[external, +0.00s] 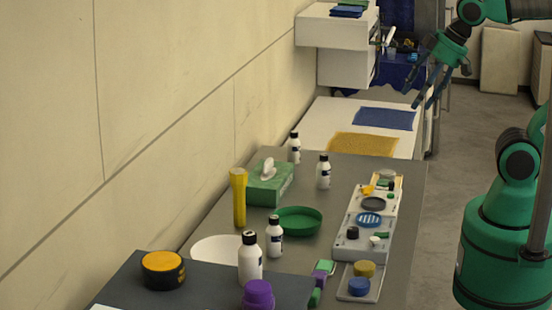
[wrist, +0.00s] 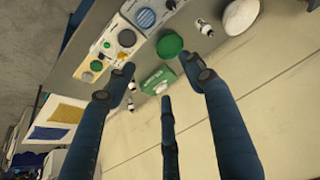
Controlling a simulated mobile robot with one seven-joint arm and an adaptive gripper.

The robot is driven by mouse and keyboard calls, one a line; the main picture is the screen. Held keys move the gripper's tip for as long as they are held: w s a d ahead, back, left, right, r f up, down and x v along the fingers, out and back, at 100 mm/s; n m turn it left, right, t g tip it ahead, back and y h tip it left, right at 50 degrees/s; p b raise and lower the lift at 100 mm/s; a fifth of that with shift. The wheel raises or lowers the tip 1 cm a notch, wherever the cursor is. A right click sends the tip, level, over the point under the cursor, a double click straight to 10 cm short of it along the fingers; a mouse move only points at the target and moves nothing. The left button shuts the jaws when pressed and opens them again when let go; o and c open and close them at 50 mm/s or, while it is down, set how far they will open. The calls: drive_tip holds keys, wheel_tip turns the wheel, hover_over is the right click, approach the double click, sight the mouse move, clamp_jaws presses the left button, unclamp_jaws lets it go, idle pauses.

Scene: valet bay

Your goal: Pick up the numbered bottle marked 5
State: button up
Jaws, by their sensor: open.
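Several white bottles with black caps stand on the grey table (external: 405,215) in the external view: one at the back by the wall (external: 295,148), one right of the tissue box (external: 323,173), one by the green dish (external: 274,238) and a larger one in front (external: 250,262). Their markings are too small to read, so I cannot tell which is 5. The wrist view shows two bottles near the tissue box (wrist: 131,86) (wrist: 130,104) and one beyond the dish (wrist: 204,27). My gripper (external: 428,90) is open and empty, its fingers spread, high and apart from the bottles.
A green tissue box (external: 265,187), yellow cylinder (external: 239,200) and green dish (external: 297,221) stand among the bottles. A long white tray (external: 349,240) of small items lies along the right. A yellow-lidded jar (external: 162,270) and purple container (external: 258,294) are in front. The wall bounds the left.

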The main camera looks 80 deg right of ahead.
drive_tip(key=shift+w+r, duration=0.1)
drive_tip(key=shift+w, duration=0.05)
drive_tip(key=m+g+p, duration=0.2)
drive_tip(key=g+p, duration=0.1)
drive_tip(key=g, duration=0.2)
hover_over(274, 218)
drive_tip(key=f, duration=2.4)
drive_tip(key=shift+d+f, duration=0.15)
drive_tip(key=shift+d, duration=0.1)
drive_tip(key=shift+a+f+g, duration=0.2)
drive_tip(key=shift+f+g, duration=0.1)
drive_tip(key=shift+f, duration=0.25)
drive_tip(key=shift+f, duration=0.1)
